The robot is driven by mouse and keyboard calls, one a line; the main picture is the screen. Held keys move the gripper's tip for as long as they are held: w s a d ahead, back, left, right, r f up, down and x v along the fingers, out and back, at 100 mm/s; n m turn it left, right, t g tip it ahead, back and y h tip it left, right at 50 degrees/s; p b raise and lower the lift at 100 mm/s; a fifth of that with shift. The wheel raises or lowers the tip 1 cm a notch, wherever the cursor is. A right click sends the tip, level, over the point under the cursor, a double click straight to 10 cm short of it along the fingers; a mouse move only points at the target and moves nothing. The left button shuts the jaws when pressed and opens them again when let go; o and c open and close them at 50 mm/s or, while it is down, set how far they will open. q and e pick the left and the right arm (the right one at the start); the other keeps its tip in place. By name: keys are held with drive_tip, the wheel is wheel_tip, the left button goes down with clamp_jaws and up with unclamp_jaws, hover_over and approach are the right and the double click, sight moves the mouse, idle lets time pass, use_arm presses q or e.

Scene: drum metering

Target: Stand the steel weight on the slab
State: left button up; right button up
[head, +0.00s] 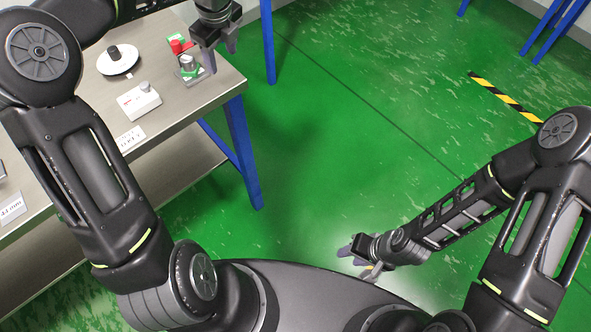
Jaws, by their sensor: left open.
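A short silvery cylinder, which looks like the steel weight (187,62), stands upright near the table's right edge. Under it is a small grey and green block (191,74); I cannot tell for sure whether this is the slab. My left gripper (222,57) is open just right of the cylinder, its fingers pointing down near the table edge. It appears empty, and I cannot tell whether a finger touches the cylinder. My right gripper (358,262) is far from the table, over the green floor, with its fingers apart and nothing visible between them.
The steel table (180,112) also bears a white disc (104,66) with a black cylinder (114,52), a red and green item (178,44), and a white box (133,104) with a grey knob. Labels lie near the front edge. The floor right of the table is clear.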

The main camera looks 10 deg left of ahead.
use_arm(q)
drive_tip(key=s+d+f+n+g+h, duration=0.1)
drive_tip(key=s+d+f+n+h, duration=0.3)
drive_tip(key=d+f, duration=0.75)
drive_tip(key=s+d+f+n+h, duration=0.2)
drive_tip(key=s+d+f+n, duration=0.4)
drive_tip(key=d+f, duration=0.55)
drive_tip(key=s+d+f+n, duration=0.1)
drive_tip(key=s+f+n, duration=0.4)
drive_tip(key=s+n, duration=0.2)
drive_tip(key=s+d+f+n, duration=0.1)
drive_tip(key=s+f+n, duration=0.5)
drive_tip(key=s, duration=0.5)
drive_tip(key=shift+d+f+n+g, duration=0.2)
drive_tip(key=shift+f+n+g, duration=0.1)
drive_tip(key=shift+n, duration=0.1)
drive_tip(key=shift+r, duration=0.1)
drive_tip(key=shift+c, duration=0.2)
